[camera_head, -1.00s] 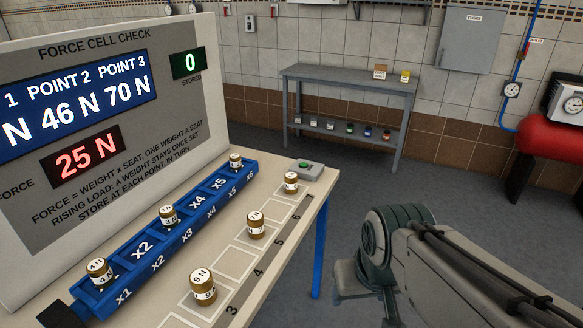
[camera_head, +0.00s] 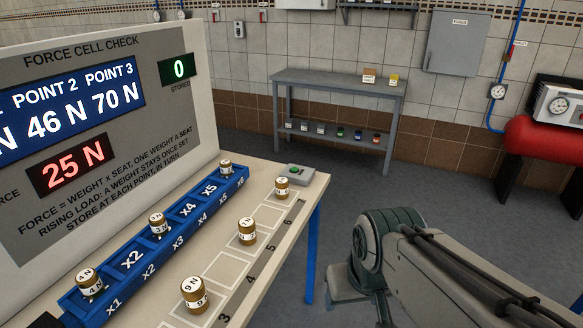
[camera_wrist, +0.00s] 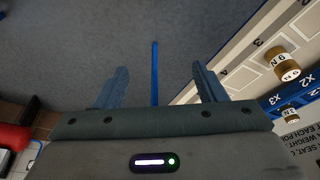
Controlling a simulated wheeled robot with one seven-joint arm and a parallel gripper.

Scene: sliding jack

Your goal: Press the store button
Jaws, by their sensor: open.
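The store button (camera_head: 295,171) is a small green button on a grey box at the far end of the table, beyond the blue rail. The panel's green display (camera_head: 179,69) reads 0 stored, and the red display (camera_head: 70,165) reads 25 N. My gripper (camera_wrist: 160,69) shows in the wrist view with its two fingers spread apart and nothing between them, over the floor beside the table. In the head view my arm is at the right, off the table and apart from the button; the fingertips cannot be made out there.
The blue rail (camera_head: 133,257) carries brass weights at its near end, middle and far end. More brass weights, one marked 9 N (camera_head: 194,294), stand on the table's numbered squares. A grey workbench (camera_head: 335,82) and red tank (camera_head: 550,150) are behind. Floor between is clear.

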